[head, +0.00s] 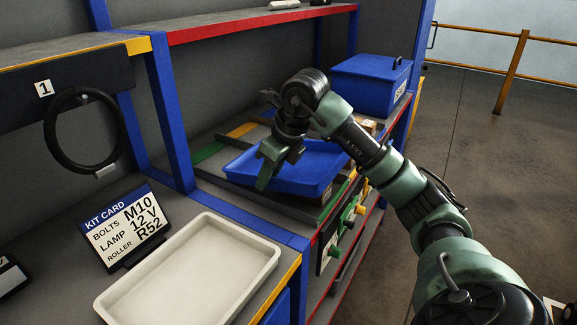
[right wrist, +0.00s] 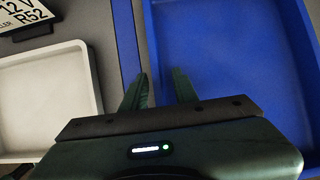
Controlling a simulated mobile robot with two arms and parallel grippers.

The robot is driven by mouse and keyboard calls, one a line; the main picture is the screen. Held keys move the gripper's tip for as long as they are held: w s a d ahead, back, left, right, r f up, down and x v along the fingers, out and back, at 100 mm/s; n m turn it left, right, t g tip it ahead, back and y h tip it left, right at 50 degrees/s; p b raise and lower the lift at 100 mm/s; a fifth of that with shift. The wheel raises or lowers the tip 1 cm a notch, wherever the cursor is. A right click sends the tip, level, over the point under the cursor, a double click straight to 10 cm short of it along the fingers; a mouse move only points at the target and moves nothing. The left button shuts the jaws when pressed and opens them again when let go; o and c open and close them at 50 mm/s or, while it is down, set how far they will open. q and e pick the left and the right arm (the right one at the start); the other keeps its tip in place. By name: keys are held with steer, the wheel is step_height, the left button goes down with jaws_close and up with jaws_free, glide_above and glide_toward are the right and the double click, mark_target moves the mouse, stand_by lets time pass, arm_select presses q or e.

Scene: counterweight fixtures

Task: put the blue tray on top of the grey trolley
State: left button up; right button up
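The blue tray (head: 318,165) lies empty on a shelf bay of the rack, right of the blue upright. It also shows in the right wrist view (right wrist: 235,90). My right gripper (head: 267,172) points down at the tray's left side. In the right wrist view its fingers (right wrist: 160,90) are apart, one on each side of the tray's near wall. A gap shows between them, and I cannot tell whether either touches the wall. No grey trolley shows clearly. My left gripper is not in view.
A white tray (head: 195,275) and a kit card (head: 125,228) stand on the left shelf. A lidded blue box (head: 370,83) sits behind the blue tray. A black ring (head: 85,132) hangs at left. Blue uprights and a red-edged upper shelf (head: 260,27) bound the bay. Open floor (head: 485,150) lies right.

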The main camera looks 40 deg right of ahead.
steer(key=shift+c, duration=0.3)
jaws_close()
stand_by(1.1)
